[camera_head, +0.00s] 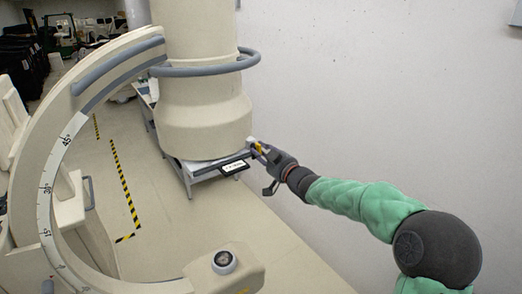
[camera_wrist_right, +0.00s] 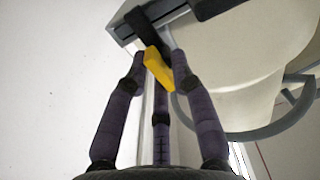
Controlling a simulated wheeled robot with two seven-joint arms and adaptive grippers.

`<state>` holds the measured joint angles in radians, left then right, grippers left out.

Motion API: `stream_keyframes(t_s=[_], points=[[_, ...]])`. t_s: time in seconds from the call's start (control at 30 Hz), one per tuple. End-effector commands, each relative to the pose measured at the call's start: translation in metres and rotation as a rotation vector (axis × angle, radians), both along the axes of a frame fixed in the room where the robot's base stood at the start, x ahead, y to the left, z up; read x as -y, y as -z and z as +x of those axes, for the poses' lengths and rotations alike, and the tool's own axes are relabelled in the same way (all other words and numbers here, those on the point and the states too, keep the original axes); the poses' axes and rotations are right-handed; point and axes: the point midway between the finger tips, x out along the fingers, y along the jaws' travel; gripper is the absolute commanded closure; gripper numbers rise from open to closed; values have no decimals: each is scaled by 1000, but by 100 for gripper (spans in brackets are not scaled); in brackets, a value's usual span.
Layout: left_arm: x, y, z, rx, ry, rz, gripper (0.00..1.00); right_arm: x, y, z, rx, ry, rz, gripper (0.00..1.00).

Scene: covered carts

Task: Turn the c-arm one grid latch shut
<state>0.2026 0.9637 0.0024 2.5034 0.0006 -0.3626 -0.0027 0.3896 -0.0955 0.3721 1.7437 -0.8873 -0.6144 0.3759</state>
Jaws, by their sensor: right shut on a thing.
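The grid latch is a small yellow lever (camera_head: 259,148) at the edge of the flat grid housing (camera_head: 208,166) under the c-arm's large beige cylinder. It also shows in the right wrist view (camera_wrist_right: 159,70), below a dark bracket (camera_wrist_right: 150,25). My right gripper (camera_head: 266,158) reaches it from the right. In the wrist view its dark fingers (camera_wrist_right: 160,60) are shut around the yellow lever. The fingers hide part of the lever. My left gripper is in neither view.
The c-arm's big curved arc (camera_head: 45,175) with angle marks fills the left. A grey ring rail (camera_head: 208,68) circles the cylinder above the latch. A bare wall (camera_head: 400,80) stands behind my right arm.

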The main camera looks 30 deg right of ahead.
Motion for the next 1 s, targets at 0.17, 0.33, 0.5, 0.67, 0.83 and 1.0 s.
stream_keyframes(t_s=[0.17,0.33,0.5,0.67,0.83,1.0], points=[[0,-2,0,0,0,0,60,3,-5,0,5,5,47,100],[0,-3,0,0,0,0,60,3,-4,0,3,5,62,100],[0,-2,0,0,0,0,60,3,-4,0,3,5,64,100],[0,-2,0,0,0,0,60,3,-4,0,3,5,64,100],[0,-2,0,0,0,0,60,2,-3,0,1,4,64,59],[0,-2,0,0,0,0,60,1,-1,0,-2,2,64,59]])
